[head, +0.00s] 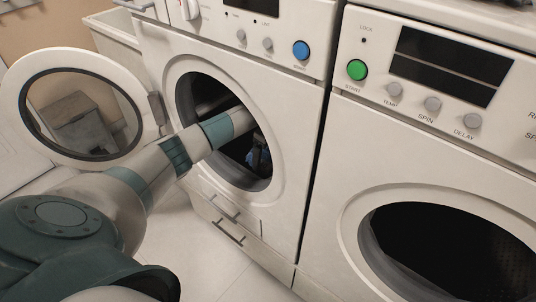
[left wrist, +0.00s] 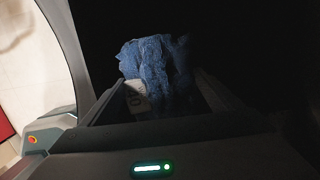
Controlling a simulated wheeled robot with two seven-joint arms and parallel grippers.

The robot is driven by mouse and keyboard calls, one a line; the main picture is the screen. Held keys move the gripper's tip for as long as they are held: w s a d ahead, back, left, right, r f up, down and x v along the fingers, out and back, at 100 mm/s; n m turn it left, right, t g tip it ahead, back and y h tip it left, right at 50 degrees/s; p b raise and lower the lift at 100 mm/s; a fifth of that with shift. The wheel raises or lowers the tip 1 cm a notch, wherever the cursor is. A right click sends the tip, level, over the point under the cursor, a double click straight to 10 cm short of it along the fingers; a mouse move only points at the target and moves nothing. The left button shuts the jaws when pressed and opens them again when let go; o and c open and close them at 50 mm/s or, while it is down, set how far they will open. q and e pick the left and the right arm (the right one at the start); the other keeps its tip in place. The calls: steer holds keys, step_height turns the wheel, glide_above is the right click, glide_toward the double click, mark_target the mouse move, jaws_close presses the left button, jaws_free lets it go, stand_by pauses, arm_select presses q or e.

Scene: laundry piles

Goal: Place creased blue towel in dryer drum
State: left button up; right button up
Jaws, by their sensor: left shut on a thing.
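The creased blue towel (left wrist: 158,68) is held by my left gripper (left wrist: 165,98), seen in the left wrist view against a dark interior. In the head view my left arm reaches through the round opening of the left machine (head: 300,110), and a bit of the blue towel (head: 259,158) shows inside the dark drum (head: 232,166). The gripper itself is mostly hidden there by the arm and shadow. The gripper is shut on the towel. My right gripper is in neither view.
The round door (head: 82,118) of the left machine hangs open to the left. A second machine (head: 345,140) with a dark round opening stands close on the right. A drawer with handles (head: 229,232) sits below the left drum. The floor (head: 190,255) in front is clear.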

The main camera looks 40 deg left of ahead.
arm_select(q)
steer(key=o, duration=1)
steer(key=shift+f, duration=0.1)
steer(key=shift+o, duration=0.2)
steer(key=shift+d+r+p, duration=0.15)
steer(key=shift+d+r, duration=0.05)
steer(key=shift+r, duration=1.1)
steer(key=shift+d+r+p, duration=0.1)
steer(key=shift+d+r, duration=0.05)
steer(key=shift+r, duration=1.1)
steer(key=shift+d+r+p, duration=0.15)
steer(key=shift+d+r, duration=0.05)
steer(key=shift+r, duration=1.1)
